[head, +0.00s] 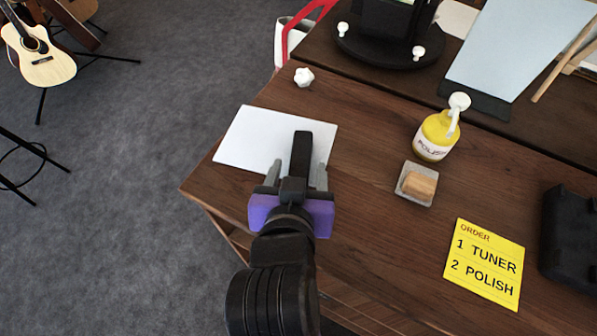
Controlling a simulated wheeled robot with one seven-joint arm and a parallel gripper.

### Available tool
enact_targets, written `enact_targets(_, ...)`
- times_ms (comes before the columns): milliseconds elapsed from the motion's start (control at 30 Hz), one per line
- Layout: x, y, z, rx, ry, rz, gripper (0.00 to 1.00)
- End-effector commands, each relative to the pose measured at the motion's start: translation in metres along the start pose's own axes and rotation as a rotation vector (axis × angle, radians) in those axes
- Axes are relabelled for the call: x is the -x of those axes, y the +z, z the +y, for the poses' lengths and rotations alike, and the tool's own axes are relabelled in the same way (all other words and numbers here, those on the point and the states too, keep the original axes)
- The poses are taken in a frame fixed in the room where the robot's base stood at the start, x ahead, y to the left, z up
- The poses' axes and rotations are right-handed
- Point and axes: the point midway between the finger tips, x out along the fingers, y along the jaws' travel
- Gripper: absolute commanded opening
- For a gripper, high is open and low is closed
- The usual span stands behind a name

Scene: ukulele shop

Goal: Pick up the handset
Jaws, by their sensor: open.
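A dark, bar-shaped object that looks like the handset (302,150) shows over the white sheet (250,138) at the left of the wooden counter. My gripper (298,168), with a purple body and grey fingers, is above the counter's near left part. Its fingers are apart, one on each side of the dark bar. I cannot tell whether either finger touches it. The bar's near end is hidden by my gripper's body.
A yellow polish bottle (436,137), a block on a small tray (403,192), a yellow order note (484,264) and a black object (568,238) cut by the frame stand to the right. A white knob (303,77) lies beyond the sheet. Guitars (42,55) stand at far left.

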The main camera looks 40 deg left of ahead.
Motion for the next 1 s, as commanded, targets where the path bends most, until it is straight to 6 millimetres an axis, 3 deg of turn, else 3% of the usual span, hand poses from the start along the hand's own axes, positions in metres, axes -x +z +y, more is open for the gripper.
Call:
enact_targets(67,0.000,0.000,0.000,0.000,0.000,0.000,0.58)
enact_targets(367,0.000,0.000,0.000,0.000,0.000,0.000,0.00)
enact_targets(733,0.003,-0.005,0.000,-0.001,0.000,0.002,0.00)
enact_targets(1000,0.024,-0.046,0.000,-0.003,0.000,0.008,0.00)
